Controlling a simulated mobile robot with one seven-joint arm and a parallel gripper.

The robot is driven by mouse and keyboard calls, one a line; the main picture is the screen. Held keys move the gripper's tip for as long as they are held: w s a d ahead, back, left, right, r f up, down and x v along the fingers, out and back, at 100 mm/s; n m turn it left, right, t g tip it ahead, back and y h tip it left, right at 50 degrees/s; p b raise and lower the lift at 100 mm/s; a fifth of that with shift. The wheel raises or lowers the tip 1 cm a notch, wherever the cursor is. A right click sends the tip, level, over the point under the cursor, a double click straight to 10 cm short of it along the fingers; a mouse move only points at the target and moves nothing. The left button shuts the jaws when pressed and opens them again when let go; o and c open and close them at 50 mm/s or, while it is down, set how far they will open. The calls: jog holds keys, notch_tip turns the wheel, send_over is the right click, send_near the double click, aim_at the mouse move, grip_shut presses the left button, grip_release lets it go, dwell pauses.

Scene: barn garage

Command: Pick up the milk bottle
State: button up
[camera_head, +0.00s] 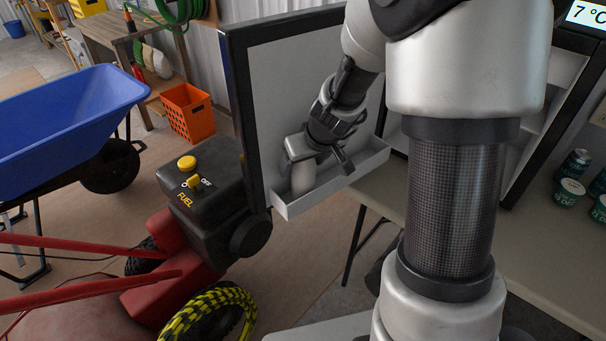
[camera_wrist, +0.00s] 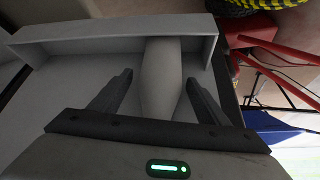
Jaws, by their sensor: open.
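The milk bottle, a plain pale white bottle (camera_head: 303,178), stands in the white door bin (camera_head: 338,187) of an open fridge door (camera_head: 238,100). In the wrist view the bottle (camera_wrist: 161,75) lies between the two dark fingers of my gripper (camera_wrist: 159,78), with a visible gap on each side. My gripper (camera_head: 318,158) is open around the bottle's upper part in the head view. The bin's front wall (camera_wrist: 115,32) hides the bottle's base.
Below and left of the door are a red machine with a black fuel tank (camera_head: 208,195), a blue wheelbarrow (camera_head: 65,120) and an orange crate (camera_head: 188,113). Green cans (camera_head: 570,192) stand on a table (camera_head: 540,245) at the right.

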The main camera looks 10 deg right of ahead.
jog(key=c, duration=1.2)
jog(key=shift+r, duration=0.1)
jog(key=shift+c, duration=1.1)
jog(key=shift+r, duration=0.15)
